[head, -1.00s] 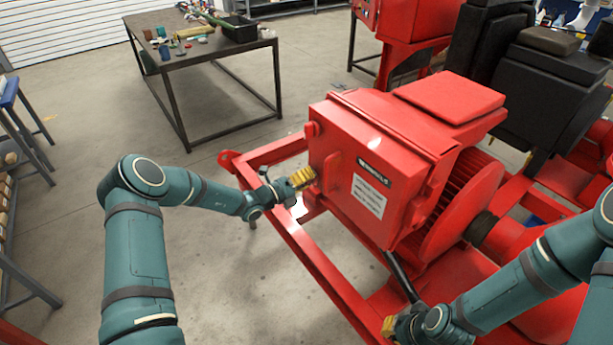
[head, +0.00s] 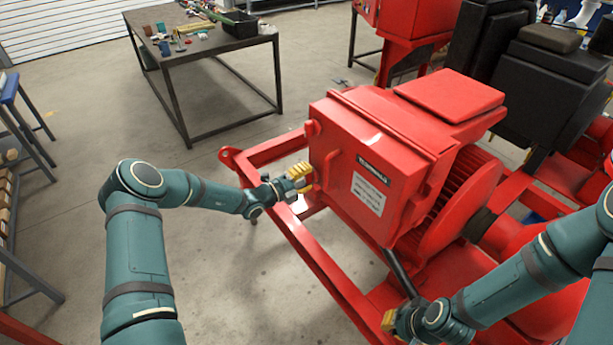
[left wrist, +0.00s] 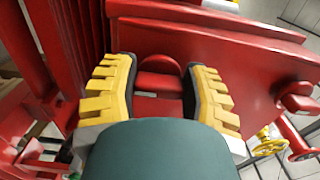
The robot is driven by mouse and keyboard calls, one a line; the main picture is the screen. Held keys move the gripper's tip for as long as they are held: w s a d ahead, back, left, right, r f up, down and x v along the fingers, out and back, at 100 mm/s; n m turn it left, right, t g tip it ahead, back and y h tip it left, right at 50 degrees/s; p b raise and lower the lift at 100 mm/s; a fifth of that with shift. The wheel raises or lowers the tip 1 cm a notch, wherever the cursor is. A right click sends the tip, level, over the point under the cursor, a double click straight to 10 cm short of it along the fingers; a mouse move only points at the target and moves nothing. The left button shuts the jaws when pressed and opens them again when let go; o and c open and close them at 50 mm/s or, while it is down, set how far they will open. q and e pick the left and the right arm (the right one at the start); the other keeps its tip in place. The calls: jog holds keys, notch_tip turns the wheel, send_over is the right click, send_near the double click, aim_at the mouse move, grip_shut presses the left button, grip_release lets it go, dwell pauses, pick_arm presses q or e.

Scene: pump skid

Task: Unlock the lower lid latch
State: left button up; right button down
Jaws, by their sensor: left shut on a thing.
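The red box on the pump skid has a lid (head: 343,150) with a white label on its front. The upper latch (head: 311,128) is a small red knob at the lid's left edge. My left gripper (head: 305,177) is at the lower left edge of the lid and hides the lower latch in the head view.
The red skid frame (head: 310,255) runs below the box. A dark bar (head: 400,272) slants down near my right gripper. A worktable (head: 205,48) with loose items stands behind on the left. A yellow handwheel (left wrist: 268,140) shows in the left wrist view. The floor left of the skid is clear.

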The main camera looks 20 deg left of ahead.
pick_arm(q)
jog(key=o, duration=1.2)
jog(key=v, duration=1.2)
